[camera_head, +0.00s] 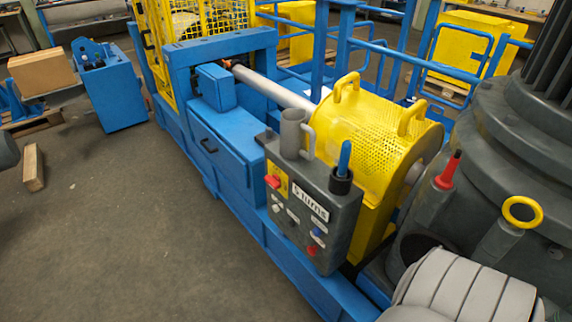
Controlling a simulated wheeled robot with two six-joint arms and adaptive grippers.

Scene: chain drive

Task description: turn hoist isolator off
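A dark grey control box (312,215) is fixed at the near side of the blue machine frame. A red knob (272,181) sits by a yellow plate at its upper left, and a white label (310,201) reads "5 turns". Another red button (311,249) and a blue one (316,232) are lower right, with small light knobs between. I cannot read which control is the hoist isolator or its position. Neither of my grippers shows in the view.
A grey mug-like holder (293,134) and a blue handle (344,158) stand at the box's top. A yellow perforated guard (375,125) is behind. A red handle (448,170) and yellow ring (523,212) stand right. The floor (130,240) left is mostly clear, with a wooden block (33,167).

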